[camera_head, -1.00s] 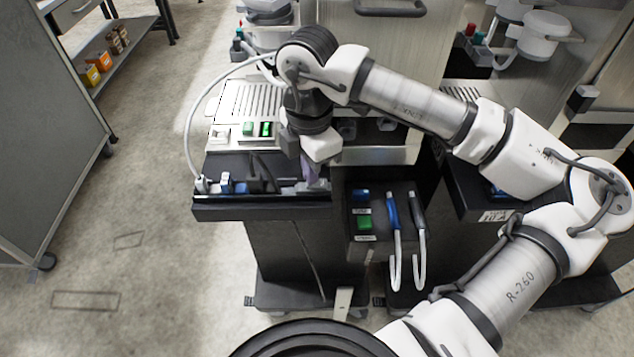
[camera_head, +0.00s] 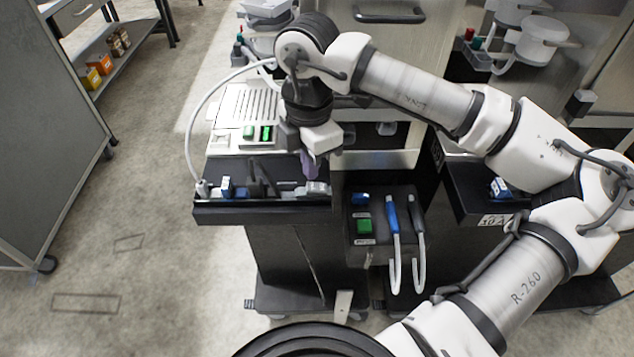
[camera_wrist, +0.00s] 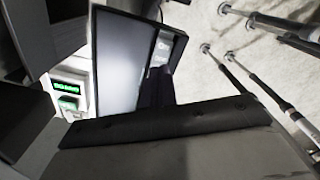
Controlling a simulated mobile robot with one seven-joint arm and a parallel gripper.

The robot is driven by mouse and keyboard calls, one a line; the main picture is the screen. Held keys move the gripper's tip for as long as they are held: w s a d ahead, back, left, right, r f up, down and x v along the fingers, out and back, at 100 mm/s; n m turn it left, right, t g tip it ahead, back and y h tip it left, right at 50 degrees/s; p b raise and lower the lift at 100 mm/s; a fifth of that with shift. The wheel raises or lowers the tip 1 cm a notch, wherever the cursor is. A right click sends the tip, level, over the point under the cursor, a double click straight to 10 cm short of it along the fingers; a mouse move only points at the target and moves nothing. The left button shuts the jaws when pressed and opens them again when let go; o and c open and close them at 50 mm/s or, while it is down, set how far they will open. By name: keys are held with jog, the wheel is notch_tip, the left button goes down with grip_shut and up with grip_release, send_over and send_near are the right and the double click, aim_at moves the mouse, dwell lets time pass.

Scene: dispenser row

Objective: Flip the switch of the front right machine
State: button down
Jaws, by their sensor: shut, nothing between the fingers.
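The nearest machine has a pale top (camera_head: 228,140) with green-lit controls (camera_head: 266,133) and a black front tray (camera_head: 265,211). A black box (camera_head: 380,235) to its right carries a blue control (camera_head: 361,199) and a green control (camera_head: 364,227). Which part is the named switch I cannot tell. My gripper (camera_head: 309,166) points down, shut and empty, over the right end of the tray. A pale grey block (camera_head: 315,188) lies just below its tips; I cannot tell whether they touch.
Blue-handled (camera_head: 392,215) and grey-handled (camera_head: 417,215) tools with white curved ends hang on the black box. A blue-and-white piece (camera_head: 228,187) stands on the tray's left. A grey cabinet (camera_head: 50,130) is far left. The floor between is clear.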

aim_at(311, 186)
jog(key=shift+r+p, duration=0.65)
jog(key=shift+r, duration=1.3)
